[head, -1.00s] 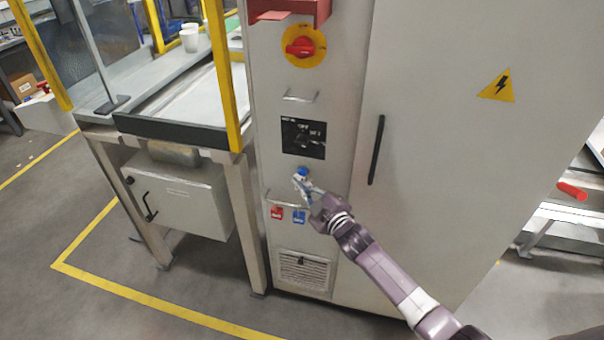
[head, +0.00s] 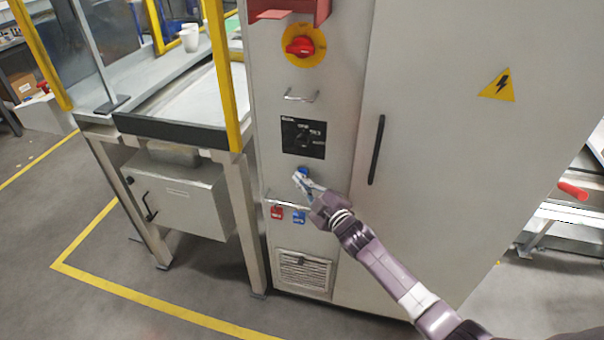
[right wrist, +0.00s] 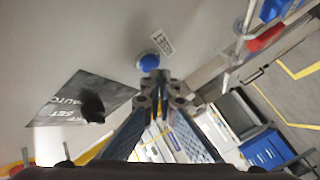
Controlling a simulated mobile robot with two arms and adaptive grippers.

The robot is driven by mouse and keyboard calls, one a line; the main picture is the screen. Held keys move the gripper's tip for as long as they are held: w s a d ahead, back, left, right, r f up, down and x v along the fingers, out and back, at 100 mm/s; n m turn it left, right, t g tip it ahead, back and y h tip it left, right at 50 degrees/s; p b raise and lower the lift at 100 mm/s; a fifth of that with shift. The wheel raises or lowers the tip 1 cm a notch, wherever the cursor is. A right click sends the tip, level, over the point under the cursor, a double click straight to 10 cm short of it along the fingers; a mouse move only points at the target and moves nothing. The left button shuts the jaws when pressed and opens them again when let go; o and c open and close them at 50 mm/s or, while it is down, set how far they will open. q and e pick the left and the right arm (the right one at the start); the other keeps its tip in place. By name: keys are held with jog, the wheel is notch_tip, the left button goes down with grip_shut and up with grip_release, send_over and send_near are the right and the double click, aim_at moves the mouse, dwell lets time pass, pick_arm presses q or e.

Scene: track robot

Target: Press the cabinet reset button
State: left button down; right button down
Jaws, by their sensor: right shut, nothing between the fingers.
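The blue reset button (head: 303,170) is on the narrow left front panel of the grey cabinet (head: 440,140), below a black selector plate (head: 303,138). In the right wrist view the button (right wrist: 149,61) sits beside a "RESET" label (right wrist: 166,44). My right gripper (head: 299,178) is shut and empty, with its fingertips close to the button. In the right wrist view the fingertips (right wrist: 161,76) appear just below the button and partly overlap its edge. I cannot tell whether they touch it. My left gripper is not in view.
A red rotary switch on a yellow disc (head: 300,47) is higher on the panel. Red and blue tags (head: 277,211) hang from a bar below the button. A black door handle (head: 376,150) is to the right. A yellow post (head: 226,80) stands left.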

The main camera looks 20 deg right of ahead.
jog(key=shift+w+d, duration=0.3)
jog(key=shift+w, duration=0.1)
dwell(0.3)
jog(key=shift+s+a, duration=0.15)
jog(key=shift+s+a+p, duration=0.3)
jog(key=shift+s+a, duration=0.05)
jog(key=shift+s, duration=0.3)
jog(key=s+a+p, duration=0.1)
jog(key=s, duration=0.1)
jog(key=s+a+p, duration=0.1)
jog(key=s+a, duration=0.1)
dwell(0.5)
jog(key=shift+d, duration=0.1)
dwell(0.4)
